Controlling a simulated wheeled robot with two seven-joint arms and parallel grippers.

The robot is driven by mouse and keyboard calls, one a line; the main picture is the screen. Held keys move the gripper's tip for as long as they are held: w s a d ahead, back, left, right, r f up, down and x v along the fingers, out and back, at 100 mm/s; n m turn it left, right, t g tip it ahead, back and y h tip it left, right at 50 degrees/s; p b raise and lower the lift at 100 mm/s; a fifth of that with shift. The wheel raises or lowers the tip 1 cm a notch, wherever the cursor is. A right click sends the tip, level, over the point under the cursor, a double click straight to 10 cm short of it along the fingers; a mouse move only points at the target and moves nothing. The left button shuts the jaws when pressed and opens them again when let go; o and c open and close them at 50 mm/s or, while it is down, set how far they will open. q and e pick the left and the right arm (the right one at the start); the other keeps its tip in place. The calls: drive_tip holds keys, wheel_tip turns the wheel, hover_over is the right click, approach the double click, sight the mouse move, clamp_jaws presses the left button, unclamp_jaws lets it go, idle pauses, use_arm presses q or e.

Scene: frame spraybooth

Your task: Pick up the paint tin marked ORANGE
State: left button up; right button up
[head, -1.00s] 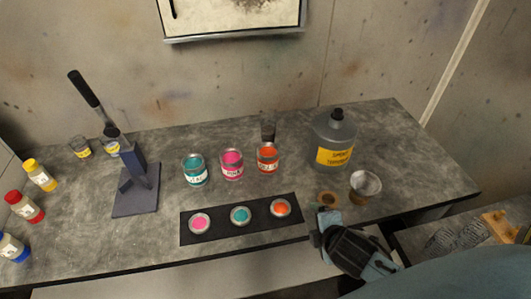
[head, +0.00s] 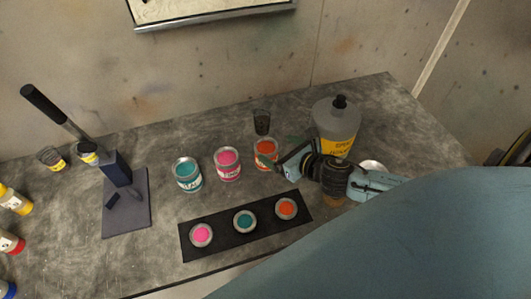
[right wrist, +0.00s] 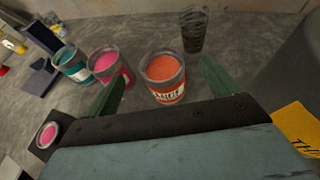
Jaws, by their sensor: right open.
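The paint tin marked ORANGE (head: 265,154) stands upright on the bench, open and filled with orange paint. It also shows in the right wrist view (right wrist: 163,80), with part of its label readable. My right gripper (head: 281,153) is open at the tin's right side in the head view. In the right wrist view the green fingers of the right gripper (right wrist: 163,70) are spread to either side of the tin, which stands just ahead between them, not gripped. My left gripper is not in view.
A pink tin (head: 227,164) and a teal tin (head: 187,175) stand left of the orange one. A dark cup (head: 262,122) is behind it. A grey thinner jug (head: 337,120) stands close to my right gripper. A black strip (head: 194,243) with three paint-filled lids lies in front.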

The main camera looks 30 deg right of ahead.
sight(262, 143)
drive_tip(key=x, duration=0.2)
drive_tip(key=shift+w+f, duration=0.1)
drive_tip(key=shift+w, duration=0.2)
drive_tip(key=shift+w+a+f, duration=0.15)
drive_tip(key=shift+w+f, duration=0.2)
drive_tip(key=shift+w, duration=0.2)
drive_tip(key=x, duration=0.2)
drive_tip(key=f+x, duration=0.1)
drive_tip(key=x, duration=0.1)
drive_tip(key=shift+w, duration=0.15)
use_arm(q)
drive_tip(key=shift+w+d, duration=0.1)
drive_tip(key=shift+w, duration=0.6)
use_arm(e)
drive_tip(key=shift+c, duration=0.8)
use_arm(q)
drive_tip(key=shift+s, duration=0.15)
use_arm(e)
drive_tip(key=c, duration=1.1)
